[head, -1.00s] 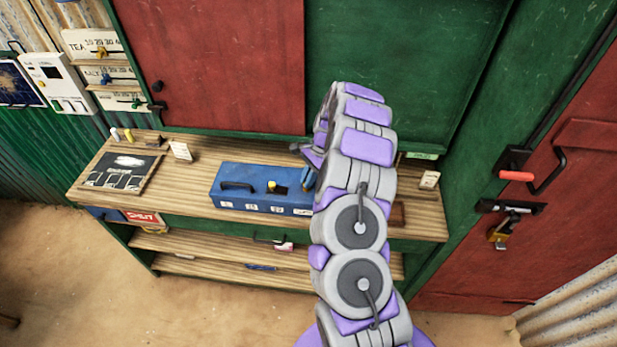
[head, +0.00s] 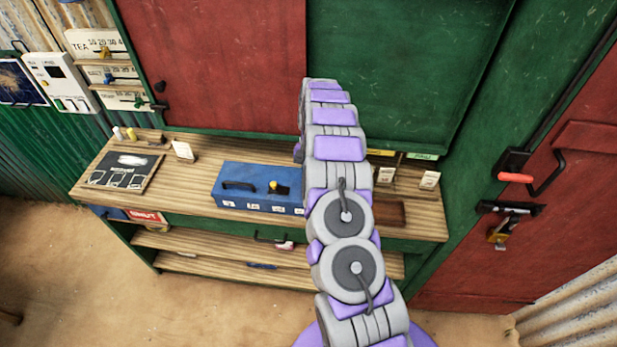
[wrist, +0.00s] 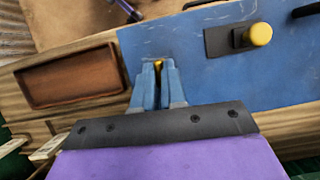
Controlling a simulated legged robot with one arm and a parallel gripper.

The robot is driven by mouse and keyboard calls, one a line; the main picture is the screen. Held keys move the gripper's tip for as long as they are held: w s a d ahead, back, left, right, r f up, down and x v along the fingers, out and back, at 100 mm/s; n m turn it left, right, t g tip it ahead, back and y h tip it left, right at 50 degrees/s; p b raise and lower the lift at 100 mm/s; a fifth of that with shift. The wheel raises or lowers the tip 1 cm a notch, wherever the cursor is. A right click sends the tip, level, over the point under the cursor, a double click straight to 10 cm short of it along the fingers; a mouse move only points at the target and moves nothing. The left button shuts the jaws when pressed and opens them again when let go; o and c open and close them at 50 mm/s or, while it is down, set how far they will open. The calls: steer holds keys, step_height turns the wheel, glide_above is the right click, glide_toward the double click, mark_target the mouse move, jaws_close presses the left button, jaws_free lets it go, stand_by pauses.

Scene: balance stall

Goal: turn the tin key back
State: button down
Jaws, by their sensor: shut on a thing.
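The blue tin (head: 232,201) stands on the counter, left of my arm in the head view. In the wrist view its blue top (wrist: 190,60) fills the right side. My gripper (wrist: 158,72) is at the tin's left end there, its blue fingers closed together on a small yellow piece, the tin key (wrist: 158,64). Most of the key is hidden between the fingers, so its angle cannot be told. A yellow knob on a dark plate (wrist: 258,34) sits apart to the right. In the head view my arm hides the gripper and key.
A brown wooden tray (wrist: 70,76) lies beside the tin. The counter (head: 190,180) is clear between chalkboard and tin.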

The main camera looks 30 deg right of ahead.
steer(key=shift+n, duration=0.4)
steer(key=shift+w, duration=0.1)
steer(key=c, duration=1.2)
jaws_free()
steer(key=shift+d, duration=0.1)
steer(key=p+v, duration=0.2)
steer(key=v, duration=1)
steer(key=shift+p, duration=0.4)
steer(key=shift+w+f, duration=0.1)
